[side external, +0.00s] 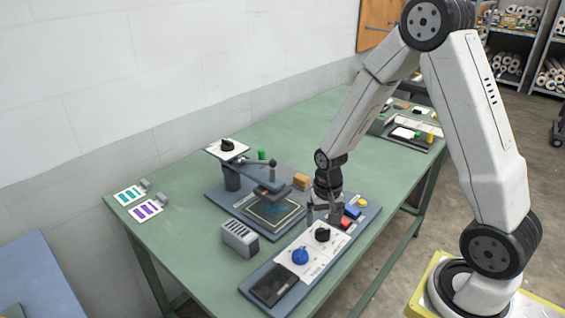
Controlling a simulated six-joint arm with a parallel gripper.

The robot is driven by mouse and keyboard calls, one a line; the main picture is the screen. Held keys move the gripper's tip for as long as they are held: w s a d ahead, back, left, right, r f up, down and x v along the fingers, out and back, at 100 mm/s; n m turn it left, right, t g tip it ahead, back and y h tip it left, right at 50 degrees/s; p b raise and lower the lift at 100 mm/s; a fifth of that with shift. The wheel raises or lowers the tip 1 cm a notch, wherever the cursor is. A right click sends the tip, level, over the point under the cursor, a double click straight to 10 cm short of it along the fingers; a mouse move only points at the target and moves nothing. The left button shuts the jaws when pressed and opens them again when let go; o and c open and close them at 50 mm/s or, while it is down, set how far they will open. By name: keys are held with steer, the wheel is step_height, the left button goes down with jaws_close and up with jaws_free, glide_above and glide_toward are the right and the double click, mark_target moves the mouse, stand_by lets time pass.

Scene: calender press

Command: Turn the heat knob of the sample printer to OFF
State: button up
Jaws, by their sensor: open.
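The sample printer seems to be the blue-grey unit on the green table, with a flat plate (272,212) under a jointed arm. A control panel (272,287) in front of it has a white face with a black knob (322,235) and a blue knob (300,256). Another black knob (227,145) sits on a raised white-topped post at the back. The labels are too small to read, so I cannot tell which knob is for heat. My gripper (322,213) points down, open, just above and behind the panel's black knob, apparently not touching it.
A red button (345,224), a blue block (352,211) and a yellow button (362,202) lie right of my gripper. A grey slotted box (240,238) stands left of the panel. Sample cards (146,210) lie at the left. The table's left area is mostly clear.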

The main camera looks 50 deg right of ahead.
mark_target(323, 229)
steer(key=shift+f, duration=1.95)
steer(key=shift+c, duration=0.2)
jaws_close()
